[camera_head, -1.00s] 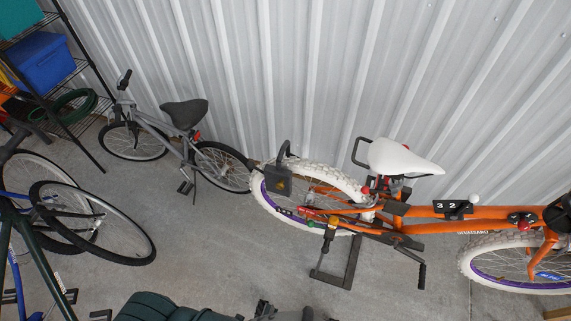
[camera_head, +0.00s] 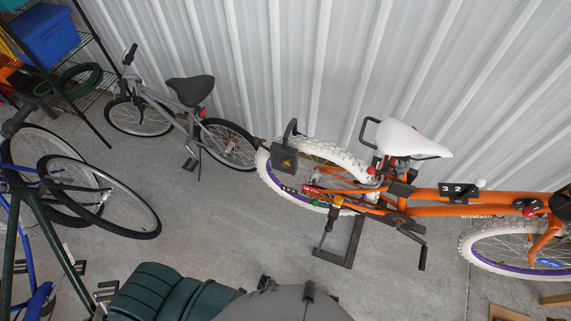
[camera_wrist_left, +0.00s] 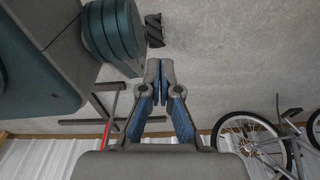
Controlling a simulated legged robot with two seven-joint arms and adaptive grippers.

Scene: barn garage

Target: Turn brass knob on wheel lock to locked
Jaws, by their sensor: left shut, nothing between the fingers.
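The wheel lock (camera_head: 284,158) is a dark block with a black shackle, at the rear wheel of the orange bike, in the head view. A small brass-coloured spot, which looks like the knob (camera_head: 286,163), shows on its face; its setting is too small to read. My left gripper (camera_wrist_left: 160,68) shows in the left wrist view, with its fingertips together and nothing between them. It is apart from the lock, which I cannot make out in that view. I cannot make out my left gripper in the head view, and my right gripper is in neither view.
The orange bike (camera_head: 445,210) with a white saddle stands along the corrugated wall (camera_head: 300,60). A grey bike (camera_head: 180,115) stands left of it. More bikes (camera_head: 95,195) crowd the left side, below a shelf with a blue bin (camera_head: 48,35). Bare concrete floor (camera_head: 220,230) lies between.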

